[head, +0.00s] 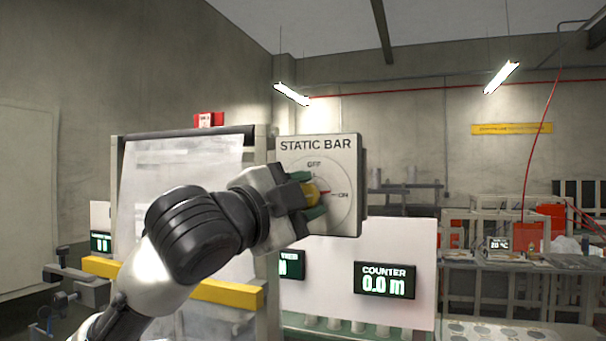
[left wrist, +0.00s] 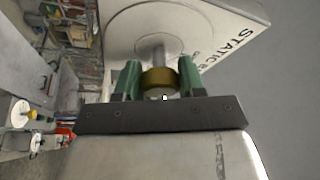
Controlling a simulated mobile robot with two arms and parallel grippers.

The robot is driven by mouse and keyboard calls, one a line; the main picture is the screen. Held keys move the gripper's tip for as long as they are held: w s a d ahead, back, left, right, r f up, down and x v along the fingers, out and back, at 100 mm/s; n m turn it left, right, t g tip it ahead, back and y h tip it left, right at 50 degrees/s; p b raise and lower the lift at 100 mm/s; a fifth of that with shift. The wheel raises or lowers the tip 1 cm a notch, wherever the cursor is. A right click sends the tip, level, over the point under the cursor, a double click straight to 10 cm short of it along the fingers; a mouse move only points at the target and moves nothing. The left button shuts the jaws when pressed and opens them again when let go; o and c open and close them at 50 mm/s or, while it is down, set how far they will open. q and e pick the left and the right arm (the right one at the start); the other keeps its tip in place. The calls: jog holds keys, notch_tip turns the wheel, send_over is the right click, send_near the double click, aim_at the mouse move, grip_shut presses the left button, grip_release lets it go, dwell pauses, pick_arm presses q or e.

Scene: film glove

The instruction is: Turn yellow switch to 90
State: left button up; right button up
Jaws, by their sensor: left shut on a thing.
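The yellow switch (head: 312,193) is a knob on the front of a pale box marked STATIC BAR (head: 341,160), with OFF at the top of its dial and ON at the right. A red mark on the dial lies beside ON. My left gripper (head: 311,194) is shut on the knob, its green fingers on either side. In the left wrist view the knob (left wrist: 160,80) sits between the green fingers, on a grey shaft from the dial plate. The gripper hides part of the knob and dial in the head view. My right gripper is not in view.
Below the box is a white panel with a COUNTER display (head: 384,281) reading 0.0 m. A film frame with a yellow bar (head: 226,293) stands behind my left arm. A cluttered bench (head: 500,262) is at the right. Open air lies right of the box.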

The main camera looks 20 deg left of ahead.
pick_arm(q)
jog(key=shift+m+g+p, duration=0.4)
jog(key=shift+m+p, duration=0.8)
jog(key=o, duration=0.9)
jog(key=shift+s+a, duration=0.15)
jog(key=shift+s, duration=0.15)
jog(key=b+v, duration=0.3)
jog(key=v, duration=0.7)
jog(key=shift+s+b, duration=0.1)
jog(key=shift+b, duration=0.3)
